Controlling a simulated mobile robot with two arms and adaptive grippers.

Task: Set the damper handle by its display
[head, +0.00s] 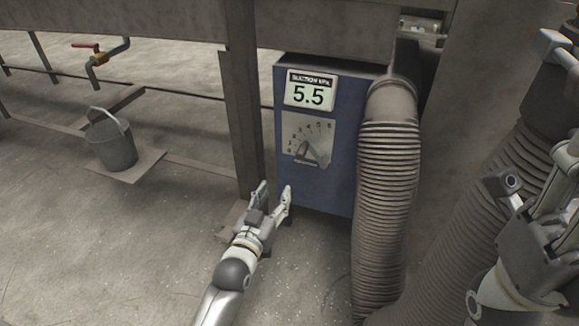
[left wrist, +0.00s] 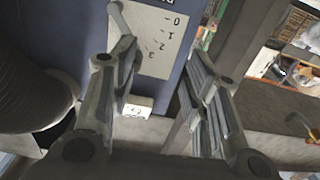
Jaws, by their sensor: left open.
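The damper handle (head: 318,155) is a grey lever on a pale numbered dial plate (head: 291,127) on the front of a blue box (head: 322,193). The display (head: 310,91) above the plate reads 5.5 under a suction label. My left gripper (head: 275,190) is open and empty, below and left of the handle, apart from it. In the left wrist view the dial plate (left wrist: 169,43) appears upside down, and the lever (left wrist: 118,18) lies beyond the left finger, which hides part of it. My right gripper (head: 530,180) is at the right edge, partly cut off.
A ribbed hose (head: 387,190) runs down right beside the box. A steel post (head: 243,120) stands to its left. A grey bucket (head: 111,145) stands on a floor plate below a tap with a red handle (head: 86,46). The floor at lower left is clear.

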